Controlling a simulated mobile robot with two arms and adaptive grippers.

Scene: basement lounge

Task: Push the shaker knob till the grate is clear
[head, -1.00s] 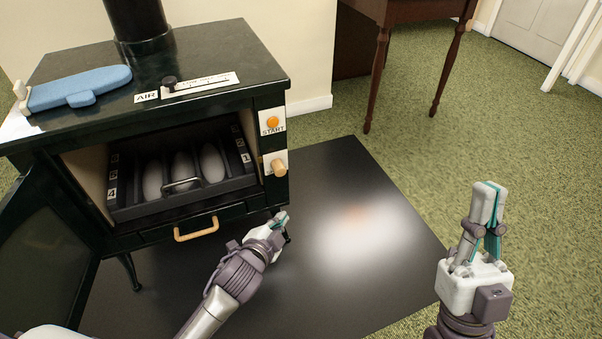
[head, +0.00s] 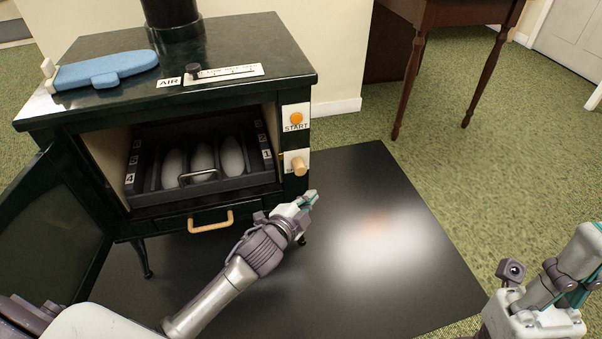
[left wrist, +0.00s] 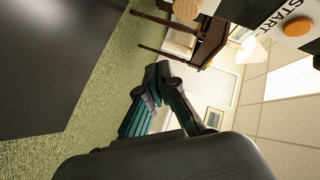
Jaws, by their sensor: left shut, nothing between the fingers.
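The shaker knob (head: 299,166), a round wooden knob on a white plate, is on the right of the dark stove's front, below the orange START button (head: 296,118). It also shows at the top edge of the left wrist view (left wrist: 186,8). The dark grate (head: 228,188) is in the open firebox, with several pale oval lumps (head: 202,158) in its slots. My left gripper (head: 309,198) is shut and empty, just below the knob and apart from it. My right gripper (head: 590,255) is at the right edge, partly cut off, far from the stove.
The stove door (head: 50,225) hangs open on the left. A drawer with a wooden handle (head: 210,221) is below the firebox. A blue object (head: 105,71) and an AIR slider (head: 194,70) are on top. The dark floor mat (head: 390,215) is clear to the right.

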